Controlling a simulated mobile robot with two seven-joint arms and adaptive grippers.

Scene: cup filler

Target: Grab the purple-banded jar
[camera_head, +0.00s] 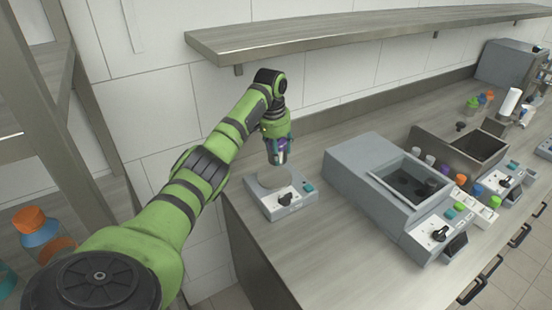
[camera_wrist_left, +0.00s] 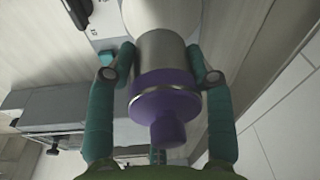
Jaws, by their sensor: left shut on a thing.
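The purple-banded jar (camera_wrist_left: 160,62) is a metal cylinder with a purple band and a purple knob. In the left wrist view it sits between the teal fingers of my left gripper (camera_wrist_left: 160,75), which is shut on it. In the head view my left gripper (camera_head: 278,150) points down with the jar (camera_head: 280,158) in it, just above a small grey device with a round plate (camera_head: 270,182). I cannot tell whether the jar touches the plate. My right gripper is not in view.
A large grey machine (camera_head: 375,190) with an open well stands to the right on the counter. Beyond it are several coloured-capped jars (camera_head: 430,160) and an open metal bin (camera_head: 487,145). A shelf (camera_head: 350,38) runs along the wall above. Bare counter (camera_head: 330,245) lies in front.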

